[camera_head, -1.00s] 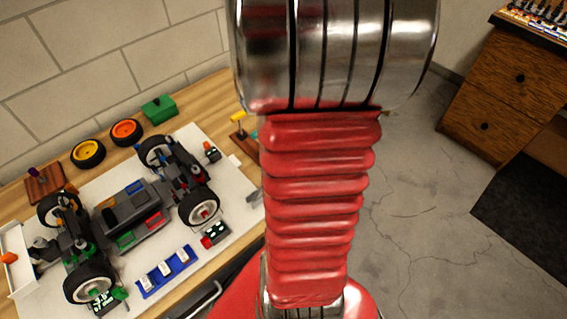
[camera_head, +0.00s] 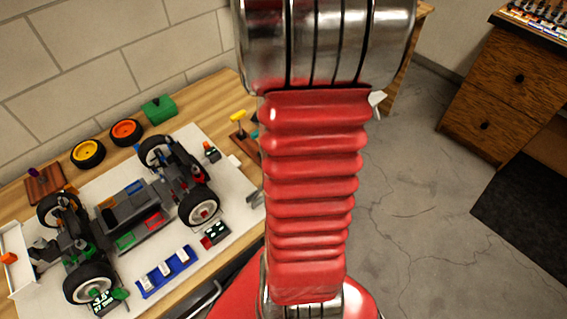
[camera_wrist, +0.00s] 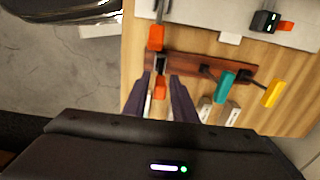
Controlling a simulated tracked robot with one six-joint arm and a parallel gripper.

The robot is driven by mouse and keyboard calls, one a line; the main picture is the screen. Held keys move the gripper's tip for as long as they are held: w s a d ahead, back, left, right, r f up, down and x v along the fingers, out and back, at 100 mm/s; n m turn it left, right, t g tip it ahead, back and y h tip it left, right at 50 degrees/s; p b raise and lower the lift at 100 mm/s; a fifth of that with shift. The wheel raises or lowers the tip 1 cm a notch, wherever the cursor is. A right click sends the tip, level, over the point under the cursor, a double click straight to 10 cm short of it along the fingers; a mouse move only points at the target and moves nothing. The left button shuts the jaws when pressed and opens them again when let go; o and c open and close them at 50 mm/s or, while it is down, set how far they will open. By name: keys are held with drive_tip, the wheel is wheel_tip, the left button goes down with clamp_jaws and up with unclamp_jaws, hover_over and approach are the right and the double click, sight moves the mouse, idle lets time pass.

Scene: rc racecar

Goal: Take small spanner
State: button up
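In the wrist view a dark wooden rack (camera_wrist: 190,66) holds tools with a teal handle (camera_wrist: 225,84) and a yellow handle (camera_wrist: 272,93). An orange-ended tool (camera_wrist: 160,88) with grey metal above it is at the rack's left part. Another orange piece (camera_wrist: 155,38) with a metal shaft lies just beyond it. I cannot tell which of these is the small spanner. My gripper (camera_wrist: 160,80) is open, its dark fingers on either side of the lower orange end; contact is not clear. In the head view my red arm hides the gripper and part of the rack (camera_head: 243,143).
A car chassis (camera_head: 130,215) with wheels stands on a white mat (camera_head: 222,160). White labels (camera_wrist: 229,114) lie by the rack. A wooden drawer unit (camera_head: 505,95) stands right.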

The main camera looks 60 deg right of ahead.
clamp_jaws()
drive_tip(key=shift+r, duration=0.1)
idle(0.3)
wheel_tip(320, 180, up, 10)
drive_tip(key=shift+f, duration=0.1)
idle(0.4)
idle(0.4)
